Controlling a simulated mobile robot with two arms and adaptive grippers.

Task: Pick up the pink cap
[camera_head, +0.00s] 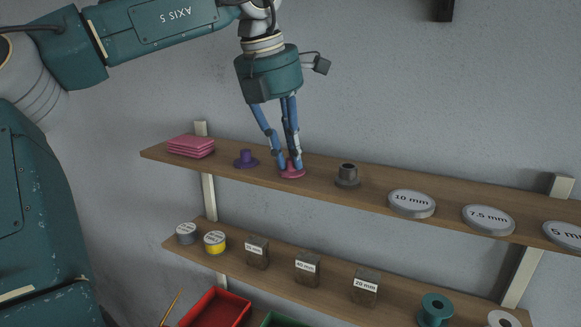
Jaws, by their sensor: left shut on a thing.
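The pink cap (292,174) stands on the upper wooden shelf, between a purple cap and a grey cap. Its wide brim shows at the bottom, and its top part is hidden by the fingers. My left gripper (289,165) points down from above with its blue fingers around the cap. It is shut on the cap, which appears to be still at shelf level. My right gripper is not in view.
On the upper shelf (325,184) are a purple cap (246,159), a grey cap (347,177), pink folded cloths (191,146) and round labelled discs (411,203). The lower shelf holds tape rolls (215,242), labelled blocks (307,267) and a teal spool (435,309). A red bin (216,308) is below.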

